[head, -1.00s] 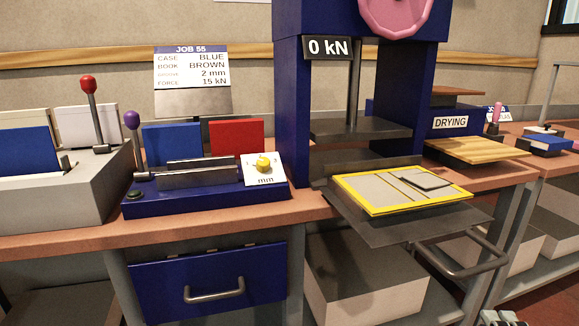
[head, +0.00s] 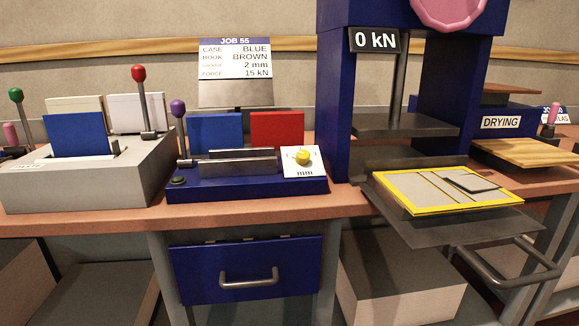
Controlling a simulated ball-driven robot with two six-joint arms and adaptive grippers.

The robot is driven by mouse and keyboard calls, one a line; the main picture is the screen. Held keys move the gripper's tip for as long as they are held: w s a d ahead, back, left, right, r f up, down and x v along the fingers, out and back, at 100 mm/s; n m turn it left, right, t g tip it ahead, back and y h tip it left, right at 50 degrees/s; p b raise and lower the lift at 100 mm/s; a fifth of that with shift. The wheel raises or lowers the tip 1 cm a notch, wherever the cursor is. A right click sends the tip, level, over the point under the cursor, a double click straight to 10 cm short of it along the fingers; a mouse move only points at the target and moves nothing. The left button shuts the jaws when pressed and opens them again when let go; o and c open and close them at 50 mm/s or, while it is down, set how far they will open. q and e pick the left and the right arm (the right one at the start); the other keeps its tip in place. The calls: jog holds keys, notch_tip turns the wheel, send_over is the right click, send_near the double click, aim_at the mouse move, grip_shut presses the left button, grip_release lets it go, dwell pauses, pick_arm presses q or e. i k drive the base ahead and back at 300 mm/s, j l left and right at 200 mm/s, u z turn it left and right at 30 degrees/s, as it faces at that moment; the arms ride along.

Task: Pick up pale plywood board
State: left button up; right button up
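A pale plywood board (head: 524,152) lies flat at the right, at the front of the blue drying station with the DRYING sign (head: 501,122). A darker brown board (head: 509,88) lies higher up on the same station. Neither of my grippers shows in the head view.
The blue press (head: 333,100) reads 0 kN. Its pulled-out dark plate (head: 430,232) bears a yellow-edged case (head: 412,205) with grey boards and juts past the bench edge. A blue fixture (head: 245,186) and grey box (head: 75,188) with upright levers stand left.

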aim_at(527, 153)
jog(key=z, duration=1.4)
